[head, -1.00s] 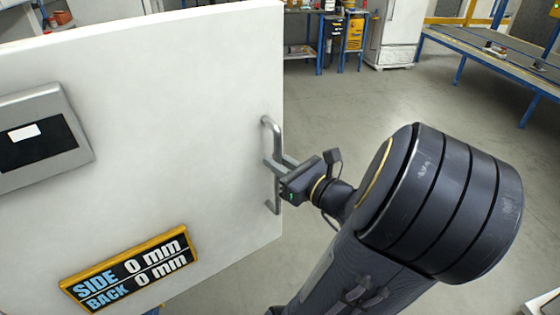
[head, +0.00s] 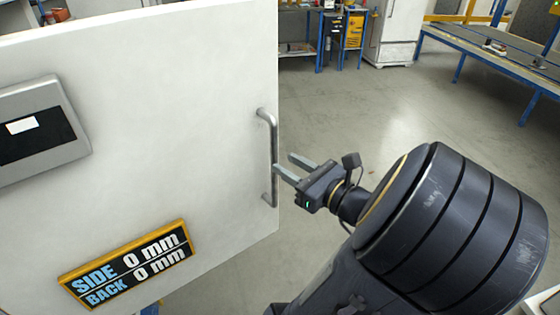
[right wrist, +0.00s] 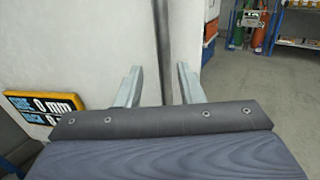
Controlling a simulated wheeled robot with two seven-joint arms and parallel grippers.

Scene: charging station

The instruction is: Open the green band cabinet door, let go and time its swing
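A white cabinet door (head: 170,130) fills the left of the head view, with a grey vertical bar handle (head: 273,150) near its right edge. No green band shows on the visible part. My right gripper (head: 289,164) is just right of the handle, fingers apart and empty. The nearer fingertip is close to the bar; I cannot tell if it touches. In the right wrist view, the handle bar (right wrist: 163,50) stands ahead, lined up between the two spread fingers (right wrist: 157,85). My left gripper is not in view.
The door carries a grey-framed dark display (head: 75,150) and a yellow-framed sign (head: 125,265) reading SIDE 0 mm, BACK 0 mm. Open grey floor (head: 400,110) lies to the right. A blue-legged table (head: 480,55) and a white fridge (head: 393,35) stand at the back.

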